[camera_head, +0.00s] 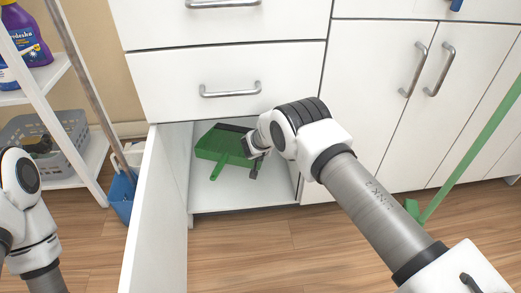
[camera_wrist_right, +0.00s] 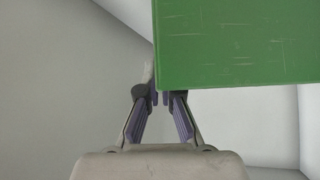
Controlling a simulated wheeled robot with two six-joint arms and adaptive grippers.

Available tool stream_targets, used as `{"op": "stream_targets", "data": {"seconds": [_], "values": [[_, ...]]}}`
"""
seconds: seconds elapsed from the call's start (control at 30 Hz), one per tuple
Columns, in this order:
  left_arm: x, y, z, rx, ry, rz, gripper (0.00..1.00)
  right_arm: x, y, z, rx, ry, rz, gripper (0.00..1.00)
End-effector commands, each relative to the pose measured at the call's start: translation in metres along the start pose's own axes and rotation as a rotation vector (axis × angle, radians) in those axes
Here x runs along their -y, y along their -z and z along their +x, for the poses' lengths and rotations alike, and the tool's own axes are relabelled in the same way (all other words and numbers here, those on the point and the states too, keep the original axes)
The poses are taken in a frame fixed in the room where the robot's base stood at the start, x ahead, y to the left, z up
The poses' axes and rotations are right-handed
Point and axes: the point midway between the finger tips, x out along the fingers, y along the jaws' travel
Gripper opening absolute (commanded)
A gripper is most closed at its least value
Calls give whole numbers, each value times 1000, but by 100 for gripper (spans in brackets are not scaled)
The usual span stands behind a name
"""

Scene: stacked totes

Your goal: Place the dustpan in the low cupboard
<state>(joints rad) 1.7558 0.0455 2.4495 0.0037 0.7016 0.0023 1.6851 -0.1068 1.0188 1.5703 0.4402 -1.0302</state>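The green dustpan (camera_head: 222,145) is inside the low cupboard (camera_head: 236,205), whose door (camera_head: 160,215) stands open to the left. Its short handle points toward the front. Whether it rests on the cupboard floor is unclear. My right gripper (camera_head: 253,166) is inside the cupboard at the dustpan's right side. In the right wrist view the dustpan (camera_wrist_right: 235,45) fills the upper right, and its edge meets the tips of my right gripper (camera_wrist_right: 157,88). The dustpan covers the right fingertip, so the grip is unclear. My left arm shows at the left edge, its gripper out of view.
Drawers (camera_head: 230,80) are above the opening and closed cupboards (camera_head: 375,90) stand to the right. A shelf with a grey basket (camera_head: 45,140) and purple bottle (camera_head: 25,35) is at left. A green pole (camera_head: 478,145) leans at right.

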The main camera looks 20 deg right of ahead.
Motion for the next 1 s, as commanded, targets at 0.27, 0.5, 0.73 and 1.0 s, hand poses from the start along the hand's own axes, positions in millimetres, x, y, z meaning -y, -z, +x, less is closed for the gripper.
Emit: {"op": "stream_targets", "data": {"seconds": [0.27,0.5,0.73,1.0], "values": [[0,1,17,-2,0,-2,48,0,-14,16,-1,-5,4,0],[1,8,47,-22,3,7,48,0,-38,40,-1,-5,4,0],[1,14,60,-38,5,14,48,-1,-49,51,-2,-4,4,0],[1,14,59,-39,5,15,48,-1,-48,50,-2,-4,4,0]]}}
